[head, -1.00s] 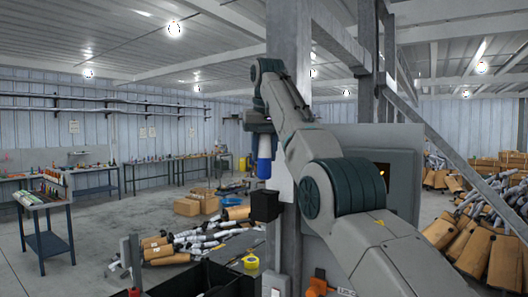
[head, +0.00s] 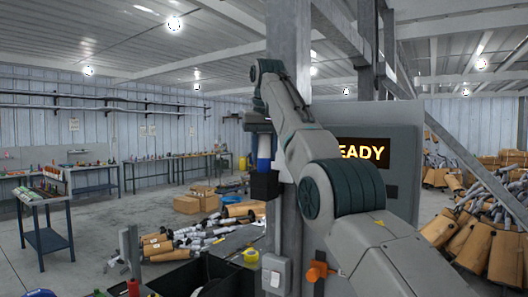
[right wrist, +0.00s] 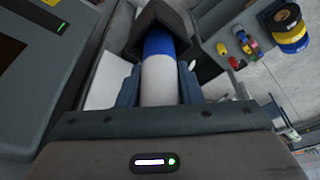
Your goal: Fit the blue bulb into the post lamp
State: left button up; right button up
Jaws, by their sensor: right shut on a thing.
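The blue bulb (head: 264,147) hangs upright under my right gripper (head: 262,128) in the head view. A black box-shaped lamp head (head: 265,186) on the grey post (head: 288,150) is directly below it, and the bulb's lower end meets its top. In the right wrist view the bulb (right wrist: 159,82) is white near the fingers and blue farther out. My right gripper (right wrist: 158,88) is shut on its white part. The blue end reaches the dark angular lamp head (right wrist: 182,18); how deep it sits is hidden. My left gripper is not in view.
A grey cabinet (head: 400,120) with a lit amber display stands right of the post. Mufflers (head: 200,240) and cartons (head: 197,201) lie on the floor behind. A tool table (head: 44,200) stands at the left. A black bin (head: 185,280) is at the bottom.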

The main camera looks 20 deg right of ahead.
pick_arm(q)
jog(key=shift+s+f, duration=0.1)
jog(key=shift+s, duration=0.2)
pick_arm(e)
jog(key=o, duration=1.1)
pick_arm(q)
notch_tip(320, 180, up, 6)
jog(key=p, duration=0.5)
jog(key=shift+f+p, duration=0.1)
jog(key=shift+p, duration=0.3)
pick_arm(e)
jog(key=v, duration=1)
jog(key=shift+s+r, duration=0.15)
jog(key=shift+r, duration=0.1)
